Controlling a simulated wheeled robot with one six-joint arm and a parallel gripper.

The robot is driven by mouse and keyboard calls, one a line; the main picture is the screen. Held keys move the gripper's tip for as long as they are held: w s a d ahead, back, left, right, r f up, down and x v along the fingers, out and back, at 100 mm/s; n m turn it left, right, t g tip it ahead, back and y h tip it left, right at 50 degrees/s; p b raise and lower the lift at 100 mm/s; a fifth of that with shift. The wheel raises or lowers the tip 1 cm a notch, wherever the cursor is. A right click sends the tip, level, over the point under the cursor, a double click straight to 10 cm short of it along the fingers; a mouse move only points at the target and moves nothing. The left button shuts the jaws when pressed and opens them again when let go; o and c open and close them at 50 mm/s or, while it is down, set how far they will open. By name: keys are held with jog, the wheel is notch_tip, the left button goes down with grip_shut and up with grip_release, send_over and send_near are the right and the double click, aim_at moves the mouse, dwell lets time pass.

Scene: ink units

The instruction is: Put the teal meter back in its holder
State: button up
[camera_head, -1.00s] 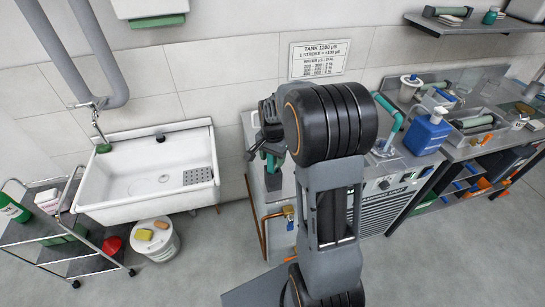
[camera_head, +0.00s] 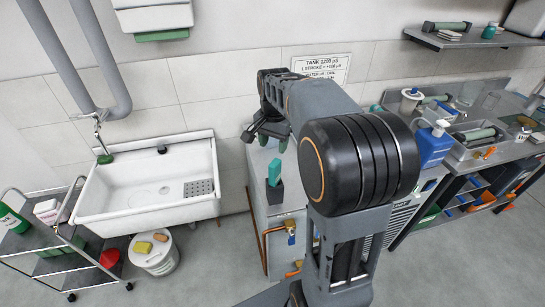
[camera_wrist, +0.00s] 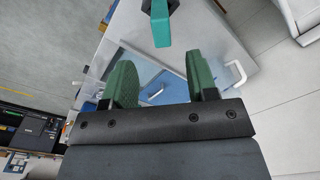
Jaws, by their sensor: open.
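The teal meter (camera_head: 275,171) stands upright in its small dark holder (camera_head: 274,192) on the grey cabinet top left of my arm. Its lower part is hidden inside the holder. In the wrist view the teal meter (camera_wrist: 161,28) shows at the top edge, beyond my fingers, with a bit of the dark holder beside it. My gripper (camera_head: 262,132) is above the meter and apart from it. In the wrist view its two green finger pads (camera_wrist: 160,75) are spread wide with nothing between them.
A white sink (camera_head: 150,185) is left of the cabinet, with a bucket (camera_head: 155,255) and wire trolley below it. A blue bottle (camera_head: 434,145) and a cluttered bench are right of my arm. A printed sign (camera_head: 322,66) is on the wall behind.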

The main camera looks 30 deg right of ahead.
jog(key=s+a+n+t, duration=0.2)
jog(key=s+a+n, duration=0.2)
jog(key=s, duration=0.3)
jog(key=s+a+f+n+t, duration=0.1)
jog(key=s+a+n+t, duration=0.1)
jog(key=s+a+n, duration=0.2)
jog(key=s+n, duration=0.2)
jog(key=s, duration=0.2)
jog(key=shift+s+a+n, duration=0.2)
jog(key=shift+a+n, duration=0.1)
jog(key=shift+f, duration=0.1)
jog(key=shift+c, duration=0.2)
jog(key=shift+c, duration=0.8)
jog(key=shift+d, duration=0.2)
